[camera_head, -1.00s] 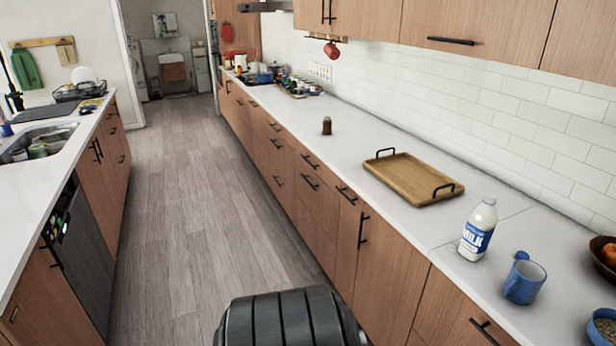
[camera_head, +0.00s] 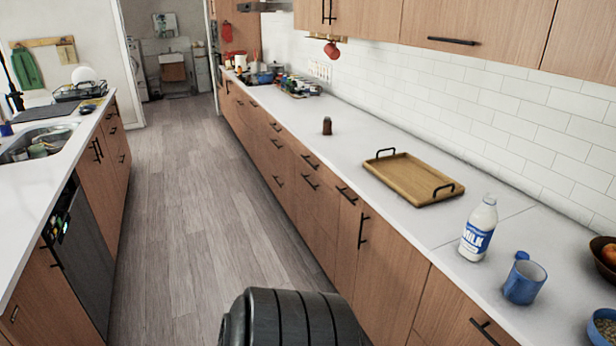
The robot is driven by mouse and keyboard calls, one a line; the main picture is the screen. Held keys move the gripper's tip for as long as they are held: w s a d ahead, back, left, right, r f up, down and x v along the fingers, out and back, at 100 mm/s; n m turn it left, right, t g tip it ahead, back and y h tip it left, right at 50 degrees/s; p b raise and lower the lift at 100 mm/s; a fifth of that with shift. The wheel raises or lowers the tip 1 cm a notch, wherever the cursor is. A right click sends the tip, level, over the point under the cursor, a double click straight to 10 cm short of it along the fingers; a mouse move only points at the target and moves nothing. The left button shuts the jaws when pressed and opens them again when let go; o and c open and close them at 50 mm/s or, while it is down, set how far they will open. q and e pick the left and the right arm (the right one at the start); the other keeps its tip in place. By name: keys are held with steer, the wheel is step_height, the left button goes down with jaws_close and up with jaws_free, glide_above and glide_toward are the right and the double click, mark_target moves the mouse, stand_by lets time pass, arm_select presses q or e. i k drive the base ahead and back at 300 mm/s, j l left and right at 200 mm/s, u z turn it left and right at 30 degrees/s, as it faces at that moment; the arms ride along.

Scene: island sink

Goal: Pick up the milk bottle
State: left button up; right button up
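The milk bottle (camera_head: 478,229) stands upright on the white counter at the right. It is white with a blue label reading MILK and a pale cap. Neither of my grippers shows in the head view. A dark, ribbed rounded part at the bottom middle looks like mine, and it is apart from the bottle.
A blue mug (camera_head: 524,281) stands close to the right of the bottle. A wooden tray (camera_head: 412,180) with black handles lies behind it. A blue bowl (camera_head: 603,326) and a brown fruit bowl (camera_head: 603,256) sit at the right edge. The floor aisle (camera_head: 190,220) is clear.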

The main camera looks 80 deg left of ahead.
mark_target(481, 225)
steer(key=u, duration=1.5)
